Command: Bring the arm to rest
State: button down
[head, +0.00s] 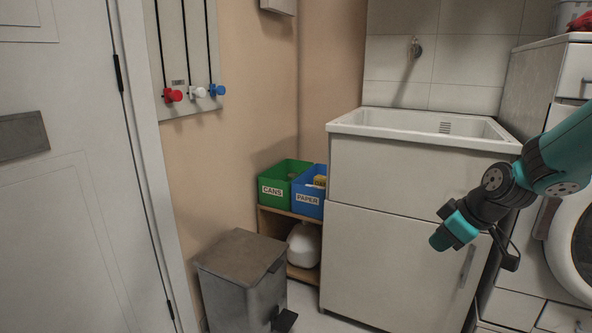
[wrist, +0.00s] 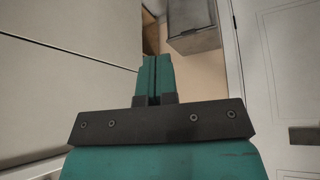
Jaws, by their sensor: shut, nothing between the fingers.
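My gripper (head: 441,241) hangs from my teal and black arm at the right of the head view, in front of the white sink cabinet (head: 385,265). It points down and to the left. In the wrist view, my gripper (wrist: 152,62) shows its two teal fingers pressed together with nothing between them. It is apart from the floor and the bin.
A grey pedal bin (head: 240,272) stands left of the cabinet. A green cans box (head: 283,187) and a blue paper box (head: 309,193) sit on a low shelf. A washing machine (head: 572,235) is close at right. A door (head: 75,200) is at left.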

jog(key=s+a+r+g+y, duration=0.1)
jog(key=s+a+r, duration=0.2)
jog(key=s+a, duration=0.4)
jog(key=s+a+r+g, duration=0.2)
jog(key=s+a+r, duration=0.2)
jog(key=s+a, duration=0.2)
jog(key=s+a+r+m+g, duration=0.1)
jog(key=s+a, duration=0.1)
jog(key=s, duration=0.6)
jog(key=s+a+r+g, duration=0.1)
jog(key=s+a, duration=0.2)
jog(key=s, duration=0.4)
notch_tip(320, 180, up, 29)
jog(key=p, duration=2.9)
jog(key=shift+s+f, duration=0.2)
jog(key=shift+s, duration=0.05)
